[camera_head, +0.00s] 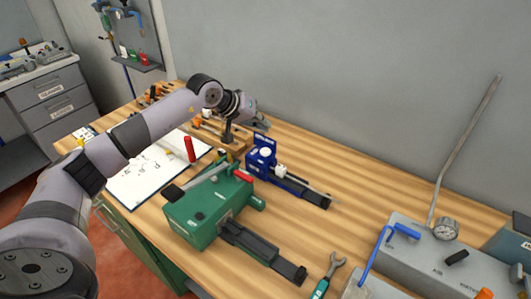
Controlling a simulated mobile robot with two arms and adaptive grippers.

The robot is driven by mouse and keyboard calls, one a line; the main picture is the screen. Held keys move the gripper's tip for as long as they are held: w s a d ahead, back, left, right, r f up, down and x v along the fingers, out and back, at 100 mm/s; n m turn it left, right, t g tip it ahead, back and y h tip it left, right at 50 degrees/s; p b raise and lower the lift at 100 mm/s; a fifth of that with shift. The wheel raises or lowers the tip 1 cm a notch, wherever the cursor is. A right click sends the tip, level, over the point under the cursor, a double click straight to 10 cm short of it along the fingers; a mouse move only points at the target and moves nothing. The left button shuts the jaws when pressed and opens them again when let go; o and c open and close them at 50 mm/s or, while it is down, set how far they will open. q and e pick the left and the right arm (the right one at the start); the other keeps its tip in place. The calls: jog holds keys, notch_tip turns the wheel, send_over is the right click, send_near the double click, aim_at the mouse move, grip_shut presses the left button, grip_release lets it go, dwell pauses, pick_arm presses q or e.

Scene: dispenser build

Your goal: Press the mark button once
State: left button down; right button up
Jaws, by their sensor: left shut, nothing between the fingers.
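The blue device (262,158) stands on the wooden table near the back wall. It has a round white part (265,153) on its front that looks like a button. I cannot read any label that says mark. My left arm reaches in from the left, and my left gripper (262,121) is above and behind the blue device, close to the wall. Its fingers look shut and empty. It appears apart from the white part. My right gripper is not in view.
A green machine (200,214) with a lever stands in front of the blue device. An open notebook (150,180) lies left, with a red cylinder (190,149) by it.

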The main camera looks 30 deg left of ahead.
pick_arm(q)
jog(key=b, duration=0.3)
send_over(263, 149)
notch_tip(263, 149, down, 4)
jog(key=shift+f, duration=0.75)
dwell(0.4)
jog(key=shift+f+b, duration=0.1)
jog(key=shift+b, duration=0.25)
jog(key=shift+f+b, duration=0.3)
jog(key=shift+b, duration=0.3)
